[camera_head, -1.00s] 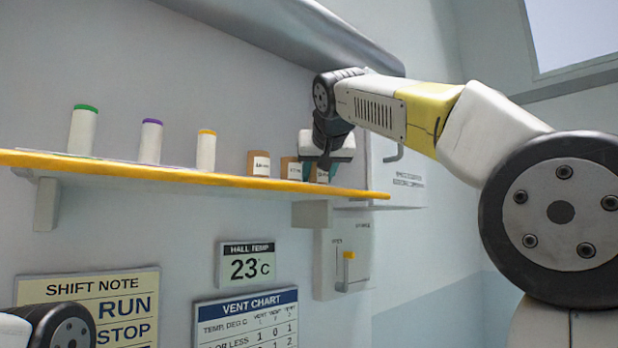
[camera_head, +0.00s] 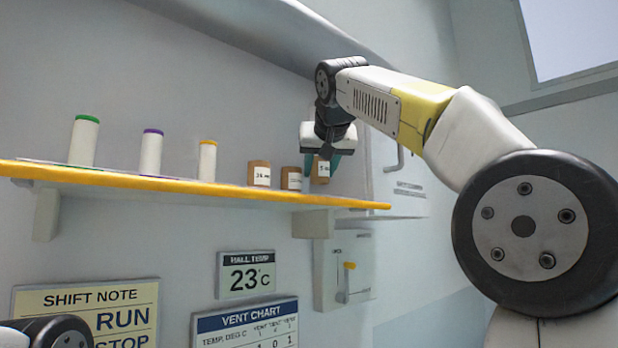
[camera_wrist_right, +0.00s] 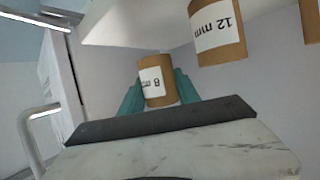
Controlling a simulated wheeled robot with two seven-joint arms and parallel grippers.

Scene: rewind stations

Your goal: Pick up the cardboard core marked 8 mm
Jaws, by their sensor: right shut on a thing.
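The cardboard core marked 8 mm (camera_wrist_right: 155,82) is a short brown tube with a white label. It sits between the teal fingers of my right gripper (camera_wrist_right: 160,90), which is shut on it. In the head view this core (camera_head: 321,169) hangs a little above the right part of the shelf, held by the right gripper (camera_head: 322,166) from above. The core marked 12 mm (camera_wrist_right: 216,30) stands beside it, apart from the fingers; it also shows in the head view (camera_head: 291,180). My left gripper is out of view.
The yellow-edged wall shelf (camera_head: 215,190) also bears another brown core (camera_head: 259,173) and three white rolls with green (camera_head: 84,142), purple (camera_head: 151,155) and yellow (camera_head: 207,162) tops. A wall cabinet with a handle (camera_head: 399,160) is close on the right.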

